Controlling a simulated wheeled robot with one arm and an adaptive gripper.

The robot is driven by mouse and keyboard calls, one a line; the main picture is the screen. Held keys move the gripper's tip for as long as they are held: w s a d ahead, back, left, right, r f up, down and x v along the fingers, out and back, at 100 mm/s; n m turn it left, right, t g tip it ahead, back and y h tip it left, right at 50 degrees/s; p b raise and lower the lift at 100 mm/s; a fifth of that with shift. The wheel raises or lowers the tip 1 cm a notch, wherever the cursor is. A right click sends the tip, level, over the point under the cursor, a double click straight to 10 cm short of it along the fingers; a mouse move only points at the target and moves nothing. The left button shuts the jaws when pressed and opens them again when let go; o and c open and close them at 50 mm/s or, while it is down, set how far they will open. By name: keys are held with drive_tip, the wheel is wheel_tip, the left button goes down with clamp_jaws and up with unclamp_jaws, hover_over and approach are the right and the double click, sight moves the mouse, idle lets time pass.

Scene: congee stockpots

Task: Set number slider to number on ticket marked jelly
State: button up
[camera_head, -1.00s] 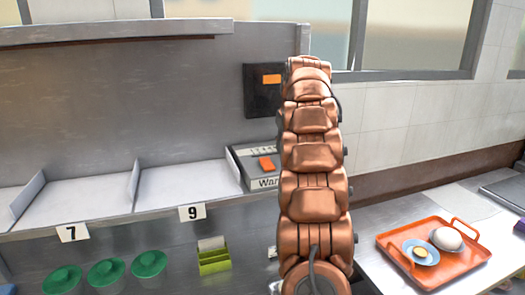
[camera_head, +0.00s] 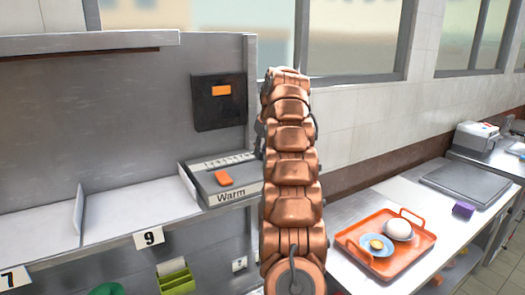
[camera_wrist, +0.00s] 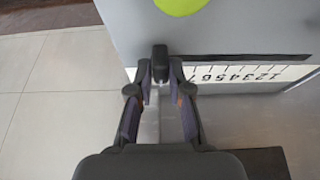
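A dark upright knob (camera_wrist: 160,58) stands at the strip's left part, likely the slider's knob. My gripper (camera_wrist: 160,72) has one finger on each side of this knob, very close to it. I cannot tell whether the fingers press on it. In the head view my arm hides my gripper and this strip. No ticket reading jelly is legible in either view.
A grey "Warm" box (camera_head: 232,199) with an orange knob (camera_head: 223,178) stands on the shelf behind my arm. A counter right of my arm holds an orange tray (camera_head: 345,240) and a purple block (camera_head: 463,210). A green holder (camera_head: 176,283) hangs below the shelf.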

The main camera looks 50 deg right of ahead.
drive_tip(key=o, duration=0.3)
drive_tip(key=shift+s+d, duration=0.15)
drive_tip(key=shift+d, duration=0.15)
drive_tip(key=shift+o, duration=0.7)
drive_tip(key=shift+a, duration=0.1)
drive_tip(key=shift+r, duration=0.1)
drive_tip(key=shift+s+r, duration=0.15)
drive_tip(key=shift+r, duration=0.2)
drive_tip(key=shift+s+a+r, duration=0.15)
drive_tip(key=shift+s, duration=0.1)
drive_tip(key=shift+s, duration=0.15)
drive_tip(key=s+a, duration=0.4)
drive_tip(key=s, duration=0.6)
drive_tip(key=shift+s, duration=0.3)
